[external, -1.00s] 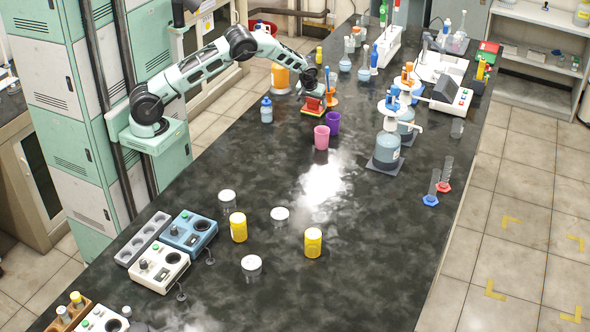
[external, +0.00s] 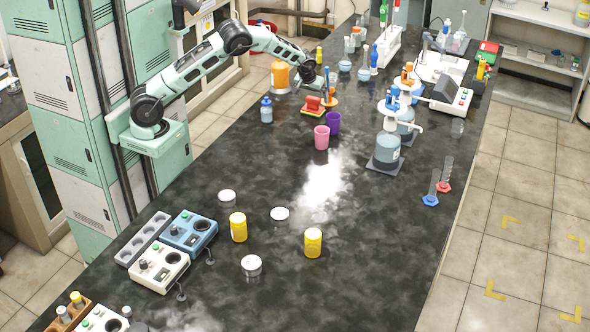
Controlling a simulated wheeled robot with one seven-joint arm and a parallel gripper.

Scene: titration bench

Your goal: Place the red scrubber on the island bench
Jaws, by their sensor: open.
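The red scrubber (external: 312,105) rests on the dark island bench (external: 340,215), towards its far left part. Its red handle is on top and a yellowish layer shows at its base. My gripper (external: 300,90) is open, just above and to the left of the scrubber, and appears apart from it. The fingertips are small and partly hidden by my own wrist in this view.
An orange-handled item (external: 328,95) stands right beside the scrubber. A purple cup (external: 333,123) and a pink cup (external: 321,137) stand in front. A blue bottle (external: 266,110) and an orange container (external: 280,77) are to the left. The bench middle is mostly clear.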

